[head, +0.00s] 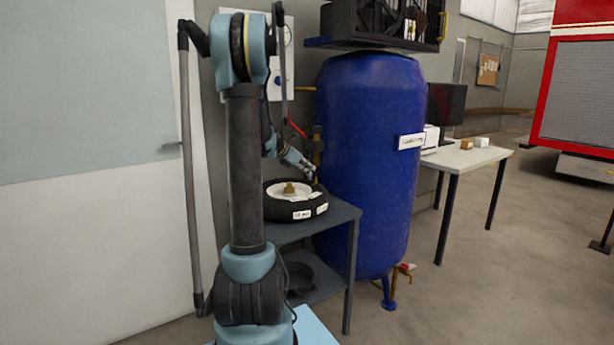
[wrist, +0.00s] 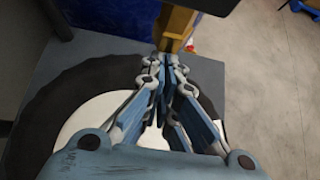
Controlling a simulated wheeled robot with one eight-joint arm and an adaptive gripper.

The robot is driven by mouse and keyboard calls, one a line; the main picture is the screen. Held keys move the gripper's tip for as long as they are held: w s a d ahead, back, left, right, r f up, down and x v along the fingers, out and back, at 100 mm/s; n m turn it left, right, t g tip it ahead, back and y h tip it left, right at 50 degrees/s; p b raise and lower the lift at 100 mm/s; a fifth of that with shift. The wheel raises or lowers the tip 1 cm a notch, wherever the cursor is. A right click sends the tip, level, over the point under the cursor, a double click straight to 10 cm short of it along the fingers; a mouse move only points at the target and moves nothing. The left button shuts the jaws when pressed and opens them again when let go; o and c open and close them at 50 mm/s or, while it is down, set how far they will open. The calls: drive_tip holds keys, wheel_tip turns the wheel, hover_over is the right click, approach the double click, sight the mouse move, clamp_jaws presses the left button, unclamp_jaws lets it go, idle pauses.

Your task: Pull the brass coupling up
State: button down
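An upright brass-coloured piece (head: 318,146) sits at the left side of the blue tank (head: 368,165), probably the brass coupling. In the wrist view a brass-coloured block (wrist: 177,24) stands just beyond my fingertips, its top cut off by a dark edge. My gripper (head: 311,174) is low beside the tank, above the right part of a black tyre (head: 293,212). In the wrist view the fingertips (wrist: 166,64) are close together at the block's lower end. Whether they grip it is unclear.
The tyre, with a pale hub and a brass fitting (head: 289,188), lies on a grey stand (head: 342,212). A red handle (head: 298,128) is close above my gripper. A table (head: 463,157) with boxes stands right of the tank. The floor at right is open.

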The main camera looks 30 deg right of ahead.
drive_tip(key=shift+r, duration=0.2)
drive_tip(key=v, duration=0.9)
drive_tip(key=shift+a, duration=0.45)
drive_tip(key=shift+r, duration=0.1)
drive_tip(key=s+a+f+m+y, duration=0.3)
drive_tip(key=s+a+f+m, duration=0.3)
drive_tip(key=s+a, duration=0.4)
drive_tip(key=s+a+f+m+t+y, duration=0.1)
drive_tip(key=s+a+f+m+y, duration=0.2)
drive_tip(key=s+a+f+m, duration=0.3)
drive_tip(key=s+a+f+m+y, duration=0.4)
drive_tip(key=s+a+f+m, duration=0.2)
drive_tip(key=s+a, duration=1)
drive_tip(key=a, duration=0.4)
drive_tip(key=shift+a+m, duration=0.3)
drive_tip(key=shift+a, duration=0.05)
drive_tip(key=shift+s+f, duration=0.1)
